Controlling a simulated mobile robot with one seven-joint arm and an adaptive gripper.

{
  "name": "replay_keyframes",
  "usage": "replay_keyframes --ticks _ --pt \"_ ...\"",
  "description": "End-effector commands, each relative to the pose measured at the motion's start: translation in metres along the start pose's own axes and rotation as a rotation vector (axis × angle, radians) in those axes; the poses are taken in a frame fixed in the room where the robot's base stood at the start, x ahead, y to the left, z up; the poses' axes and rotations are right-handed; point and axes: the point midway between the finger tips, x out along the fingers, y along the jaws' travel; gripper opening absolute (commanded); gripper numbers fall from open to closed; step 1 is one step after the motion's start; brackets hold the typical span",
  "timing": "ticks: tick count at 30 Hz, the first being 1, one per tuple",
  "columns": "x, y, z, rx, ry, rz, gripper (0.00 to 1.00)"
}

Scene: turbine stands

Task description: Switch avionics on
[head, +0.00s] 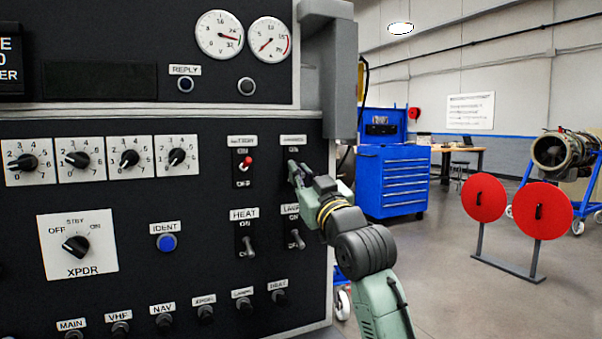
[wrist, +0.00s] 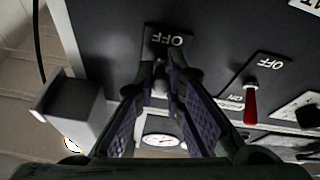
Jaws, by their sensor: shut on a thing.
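The avionics switch plate (head: 293,141) is at the upper right of the black panel, with its small label above and an ON mark. My gripper (head: 294,173) is at this plate and covers the lever and the lower part in the head view. In the wrist view, which is upside down, the plate (wrist: 168,40) shows OFF at the top. My gripper (wrist: 167,75) is shut on the switch lever (wrist: 160,88), a little of which shows between the fingers. I cannot tell which position the lever is in.
The red battery switch (head: 246,162) to the left points up toward ON; it also shows in the wrist view (wrist: 250,105). Below are the heat switch (head: 248,246) and landing-light switch (head: 297,239). A grey post (head: 340,80) stands close at the panel's right edge.

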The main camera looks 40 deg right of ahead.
Motion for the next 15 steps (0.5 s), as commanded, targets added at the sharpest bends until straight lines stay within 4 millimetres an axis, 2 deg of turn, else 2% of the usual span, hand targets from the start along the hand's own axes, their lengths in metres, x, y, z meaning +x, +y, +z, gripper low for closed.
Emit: replay_keyframes --ticks 15 --pt "0.007 0.003 -0.025 -0.002 -0.375 -0.079 0.00"
